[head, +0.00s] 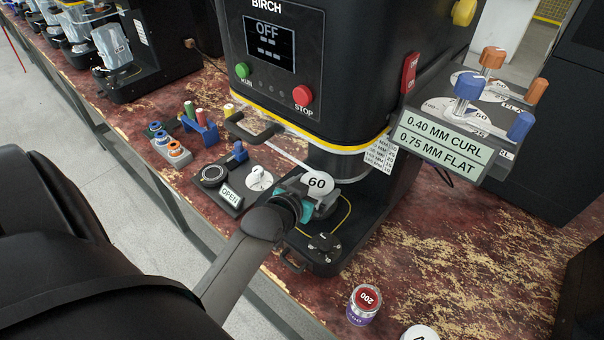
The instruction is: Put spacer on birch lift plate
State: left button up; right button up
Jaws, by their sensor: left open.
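The spacer appears to be the round piece with a white top marked 60 (320,182), at the front of the black BIRCH machine (272,60). My left gripper (312,203) is open right at this piece, with teal parts showing at its near side. The gripper hides the piece's lower part, so I cannot tell whether it rests on the lift plate. The lift plate is hidden under the piece and gripper. The machine's black base (335,255) shows below. My right gripper is not in view.
A control box with an OPEN label (231,196) sits left of the machine. Racks of coloured pieces (170,150) stand farther left. A red-topped can marked 200 (364,305) stands at the front. A sign panel (440,145) juts out right. The worn red bench (450,270) is clear at right.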

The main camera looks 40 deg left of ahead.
pick_arm(q)
jog(key=p+v, duration=0.1)
jog(key=v, duration=0.7)
jog(key=shift+p, duration=0.3)
